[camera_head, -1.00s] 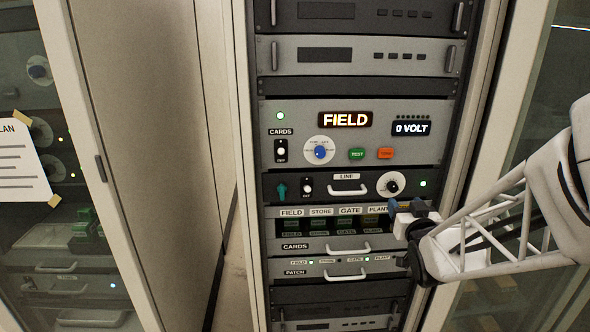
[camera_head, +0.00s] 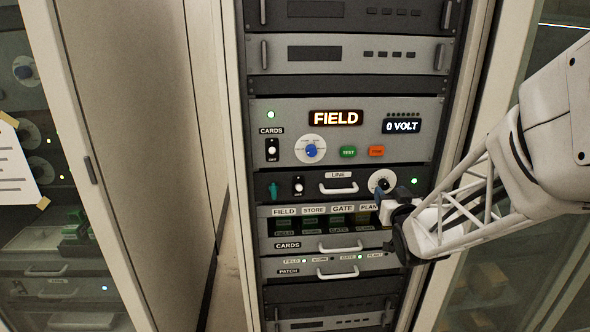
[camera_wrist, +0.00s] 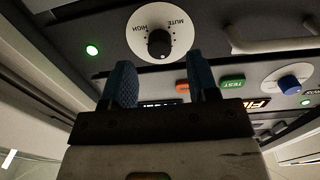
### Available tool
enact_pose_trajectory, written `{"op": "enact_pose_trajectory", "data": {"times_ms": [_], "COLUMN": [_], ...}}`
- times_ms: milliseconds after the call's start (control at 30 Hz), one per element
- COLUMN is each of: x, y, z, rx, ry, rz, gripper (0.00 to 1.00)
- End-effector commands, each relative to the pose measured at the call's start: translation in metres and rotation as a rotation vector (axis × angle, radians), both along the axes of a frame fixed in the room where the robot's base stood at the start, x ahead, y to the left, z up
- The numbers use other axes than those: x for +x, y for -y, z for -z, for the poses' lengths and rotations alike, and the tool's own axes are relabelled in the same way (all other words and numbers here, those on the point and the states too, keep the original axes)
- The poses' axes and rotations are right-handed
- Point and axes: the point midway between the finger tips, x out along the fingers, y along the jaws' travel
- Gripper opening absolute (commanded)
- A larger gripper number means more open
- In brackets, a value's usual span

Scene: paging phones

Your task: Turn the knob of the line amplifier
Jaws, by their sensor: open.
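The line amplifier (camera_head: 308,188) is the dark panel marked LINE in the rack. Its black knob (camera_head: 382,184) sits on a white round dial at the panel's right end. In the wrist view the knob (camera_wrist: 160,42) points down, and the dial reads MUTE and HIGH. My gripper (camera_head: 391,194) is just below and right of the knob in the head view. In the wrist view its blue fingers (camera_wrist: 158,80) are apart and empty, with the knob beyond the gap between their tips. I see no contact with the knob.
A green lamp (camera_head: 414,181) glows right of the knob. A white handle (camera_head: 338,189) sticks out left of it. Above is the panel with the FIELD display (camera_head: 335,118), a blue knob (camera_head: 311,150) and buttons. Below is the CARDS drawer (camera_head: 290,245).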

Motion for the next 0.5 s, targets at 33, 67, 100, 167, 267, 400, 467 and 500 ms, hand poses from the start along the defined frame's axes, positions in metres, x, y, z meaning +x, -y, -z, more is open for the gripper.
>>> {"op": "enact_pose_trajectory", "data": {"times_ms": [33, 67, 100, 167, 267, 400, 467, 500], "x": [0.005, 0.008, 0.012, 0.018, 0.025, 0.033, 0.035, 0.036], "y": [0.000, 0.000, 0.000, 0.001, 0.001, 0.001, 0.001, 0.001], "z": [0.001, 0.001, 0.001, 0.001, 0.000, 0.001, 0.001, 0.001], "rx": [0.001, 0.001, 0.001, 0.001, 0.001, 0.000, 0.000, 0.000], "ry": [-0.001, -0.001, -0.001, -0.001, -0.001, -0.002, -0.001, -0.001], "rz": [0.000, 0.000, 0.000, 0.001, 0.001, 0.000, 0.000, 0.000], "gripper": [0.54, 0.54, 0.54, 0.54, 0.54, 0.54, 0.54, 0.54]}}
